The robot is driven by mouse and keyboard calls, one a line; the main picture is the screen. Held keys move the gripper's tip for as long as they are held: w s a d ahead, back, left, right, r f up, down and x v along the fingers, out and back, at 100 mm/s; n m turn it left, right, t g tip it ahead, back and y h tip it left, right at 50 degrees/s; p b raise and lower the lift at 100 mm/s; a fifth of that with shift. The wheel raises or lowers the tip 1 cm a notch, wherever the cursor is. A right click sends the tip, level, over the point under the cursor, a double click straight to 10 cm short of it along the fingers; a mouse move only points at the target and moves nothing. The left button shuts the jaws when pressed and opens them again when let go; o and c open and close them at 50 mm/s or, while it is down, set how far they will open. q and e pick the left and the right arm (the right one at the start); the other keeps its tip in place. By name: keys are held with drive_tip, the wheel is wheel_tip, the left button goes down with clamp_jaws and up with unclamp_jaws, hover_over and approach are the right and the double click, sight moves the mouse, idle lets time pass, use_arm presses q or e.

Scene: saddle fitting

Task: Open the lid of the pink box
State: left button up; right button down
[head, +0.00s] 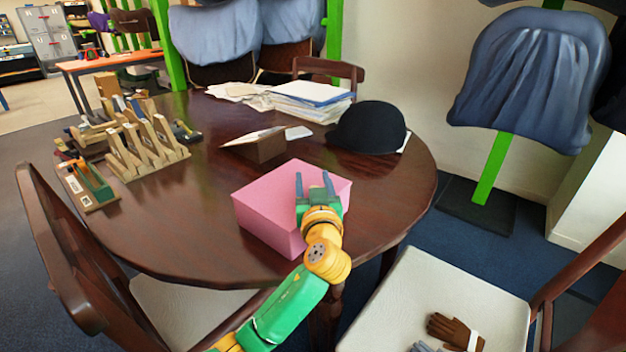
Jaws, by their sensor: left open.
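The pink box (268,218) stands on the dark round wooden table, near its front edge. My left gripper (313,176) is over the right part of the box, its two fingers apart and pointing to the far side. Nothing shows between the fingers. The gripper and wrist hide the box's right front part. I cannot tell from this view whether the fingers touch the box, nor clearly make out the lid's edge. My right gripper is not in view.
On the table (190,235) are a black hat (367,127), a small brown box (254,147), paper stacks (310,95) and a wooden rack (148,148). Chairs stand at the left and front right; gloves (455,330) lie on the right seat. The tabletop left of the pink box is clear.

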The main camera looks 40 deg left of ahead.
use_arm(q)
clamp_jaws()
idle(1.4)
